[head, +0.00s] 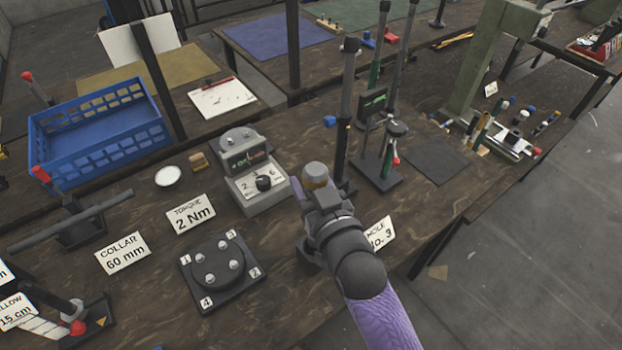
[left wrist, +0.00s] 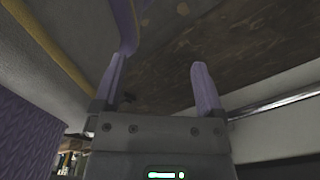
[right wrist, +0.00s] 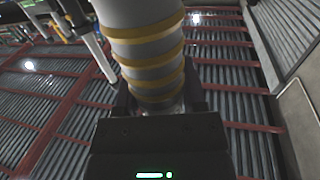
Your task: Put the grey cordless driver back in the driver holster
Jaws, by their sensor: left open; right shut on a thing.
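My right gripper (head: 324,197) is shut on the grey cordless driver (head: 316,173), above the bench to the right of the torque tester. In the head view only a small grey and tan-orange end shows past the fingers. In the right wrist view the driver (right wrist: 145,45) is a thick grey cylinder with yellow-orange bands between the jaws. A dark base (head: 308,252) shows partly behind my right gripper; I cannot tell whether it is the driver holster. My left gripper (left wrist: 155,80) is open and empty in the left wrist view, and out of the head view.
The torque tester (head: 262,190), a plate with numbered studs (head: 222,294) and a blue crate (head: 100,150) stand on the wooden bench. A "hole no. 3" card (head: 380,234) stands beside my right arm.

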